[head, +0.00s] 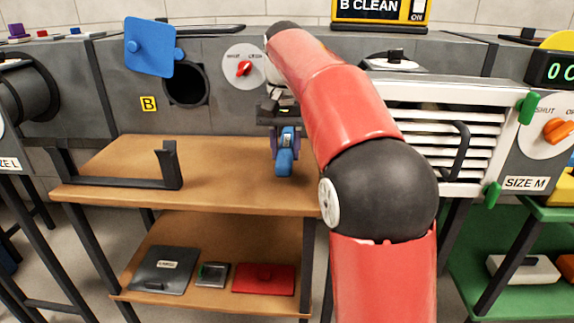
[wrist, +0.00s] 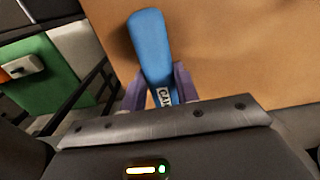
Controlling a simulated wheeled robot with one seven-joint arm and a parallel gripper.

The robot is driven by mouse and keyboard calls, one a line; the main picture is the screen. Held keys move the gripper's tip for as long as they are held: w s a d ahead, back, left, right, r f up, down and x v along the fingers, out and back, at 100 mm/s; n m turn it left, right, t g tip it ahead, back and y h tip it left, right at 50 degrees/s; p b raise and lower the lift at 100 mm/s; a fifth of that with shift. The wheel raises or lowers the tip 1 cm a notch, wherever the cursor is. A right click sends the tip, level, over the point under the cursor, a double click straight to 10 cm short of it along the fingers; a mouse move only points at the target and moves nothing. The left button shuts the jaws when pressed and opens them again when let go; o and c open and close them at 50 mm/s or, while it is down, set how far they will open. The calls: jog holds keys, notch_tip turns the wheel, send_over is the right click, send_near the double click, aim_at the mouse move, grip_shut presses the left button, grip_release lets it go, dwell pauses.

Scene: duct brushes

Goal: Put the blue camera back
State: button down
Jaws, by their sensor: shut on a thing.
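The blue camera (head: 285,160) hangs from my gripper (head: 284,138) above the wooden shelf top, near its back right part. In the wrist view the blue camera (wrist: 151,50) sticks out between the purple fingers of my gripper (wrist: 160,88), and a white label with partly hidden letters shows on it. My gripper is shut on it. I cannot tell in the head view whether its lower end touches the wood.
A black bracket (head: 170,167) stands at the shelf's front left. Behind is a grey duct with a round opening (head: 186,84), a raised blue cover (head: 150,47) and a red knob (head: 244,68). A louvred grille (head: 440,135) is at right. The lower shelf holds a red plate (head: 263,279).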

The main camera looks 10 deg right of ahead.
aim_at(286, 148)
notch_tip(286, 148, down, 2)
jog(key=shift+f+b, duration=0.1)
jog(key=shift+b, duration=0.45)
jog(key=shift+r, duration=0.2)
jog(key=shift+f, duration=0.15)
jog(key=c, duration=1.1)
grip_release()
jog(key=shift+o, duration=0.2)
notch_tip(286, 148, up, 12)
jog(key=p, duration=0.6)
